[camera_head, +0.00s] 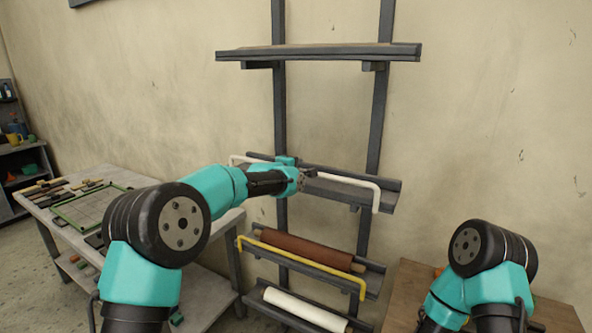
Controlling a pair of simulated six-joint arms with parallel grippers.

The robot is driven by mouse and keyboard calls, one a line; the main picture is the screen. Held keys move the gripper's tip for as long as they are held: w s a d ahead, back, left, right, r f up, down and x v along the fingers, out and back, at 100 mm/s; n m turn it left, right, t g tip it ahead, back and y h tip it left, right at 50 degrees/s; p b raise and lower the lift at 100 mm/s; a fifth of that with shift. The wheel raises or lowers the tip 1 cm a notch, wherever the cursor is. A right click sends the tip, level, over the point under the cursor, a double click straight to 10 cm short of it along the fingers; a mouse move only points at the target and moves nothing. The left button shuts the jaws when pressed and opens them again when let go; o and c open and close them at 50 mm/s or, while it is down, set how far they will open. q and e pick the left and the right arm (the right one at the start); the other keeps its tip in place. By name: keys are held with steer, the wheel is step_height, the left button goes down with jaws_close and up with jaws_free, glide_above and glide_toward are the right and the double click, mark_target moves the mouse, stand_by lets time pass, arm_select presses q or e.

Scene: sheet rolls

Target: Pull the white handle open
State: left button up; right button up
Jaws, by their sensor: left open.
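The white handle (349,180) is a long bar along the front of the middle rack shelf (335,192). Its bent right end hangs down at the shelf's right side. Its left end shows left of my arm, and its middle is hidden behind my left wrist and gripper. My left gripper (308,173) is open at the middle of the handle. I cannot tell whether the bar lies between the fingers or whether they touch it. My right arm shows at the lower right, but its gripper is not in view.
Below, a yellow handle (300,260) fronts a shelf with a brown roll (305,250). A white roll (305,309) lies lower still. An empty shelf (320,53) is above. A cluttered workbench (130,178) stands left, and a wooden table (405,290) stands lower right.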

arm_select(q)
steer(key=shift+w+d, duration=0.1)
steer(key=shift+w, duration=0.05)
jaws_close()
stand_by(0.4)
